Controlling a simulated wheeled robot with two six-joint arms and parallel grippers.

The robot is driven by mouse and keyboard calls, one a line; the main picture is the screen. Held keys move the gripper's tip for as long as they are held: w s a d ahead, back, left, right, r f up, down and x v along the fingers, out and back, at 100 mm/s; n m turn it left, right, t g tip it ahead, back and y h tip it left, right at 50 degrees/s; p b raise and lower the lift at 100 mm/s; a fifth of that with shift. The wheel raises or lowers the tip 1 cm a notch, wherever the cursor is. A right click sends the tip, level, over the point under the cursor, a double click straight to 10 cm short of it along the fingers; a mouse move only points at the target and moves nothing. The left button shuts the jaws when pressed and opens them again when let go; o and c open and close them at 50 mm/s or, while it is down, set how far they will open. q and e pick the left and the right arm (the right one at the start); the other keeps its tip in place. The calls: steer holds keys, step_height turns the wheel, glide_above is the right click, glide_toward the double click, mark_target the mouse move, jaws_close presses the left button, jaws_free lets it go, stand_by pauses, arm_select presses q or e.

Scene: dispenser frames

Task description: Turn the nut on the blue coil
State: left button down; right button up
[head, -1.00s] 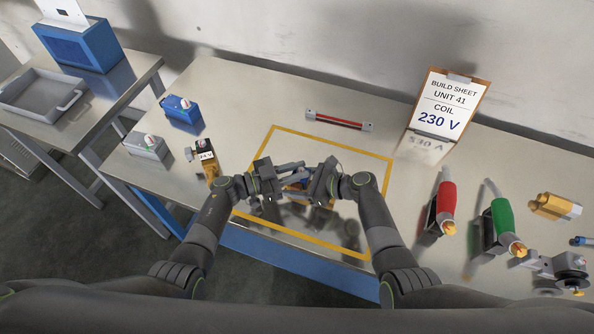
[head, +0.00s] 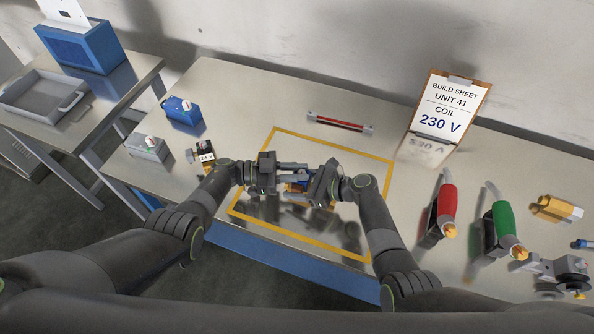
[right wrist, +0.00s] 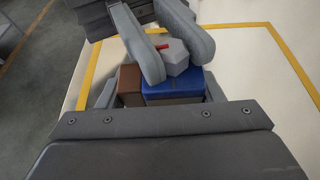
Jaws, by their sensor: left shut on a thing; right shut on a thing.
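The blue coil (right wrist: 172,85) sits beside a brown block (right wrist: 130,82) in the right wrist view. A grey faceted nut (right wrist: 176,52) with a small red mark is on top of the coil. The two fingers of my left gripper (right wrist: 168,48) come from above and are shut on the nut, one on each side. My right gripper (head: 308,190) is shut on the unit below the nut, with its fingers at the unit's sides. In the head view the coil (head: 297,187) shows only partly between my grippers (head: 300,172).
A yellow outline (head: 330,147) frames the work area. A red-and-grey bar (head: 340,122) lies behind it. Red (head: 446,200) and green (head: 503,222) tools stand right.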

arm_select(q)
steer(key=shift+a+f, duration=0.15)
steer(key=c, duration=1.6)
jaws_free()
steer(key=a, duration=0.7)
steer(key=shift+s+a, duration=0.25)
steer(key=shift+s, duration=0.05)
steer(key=shift+o, duration=0.5)
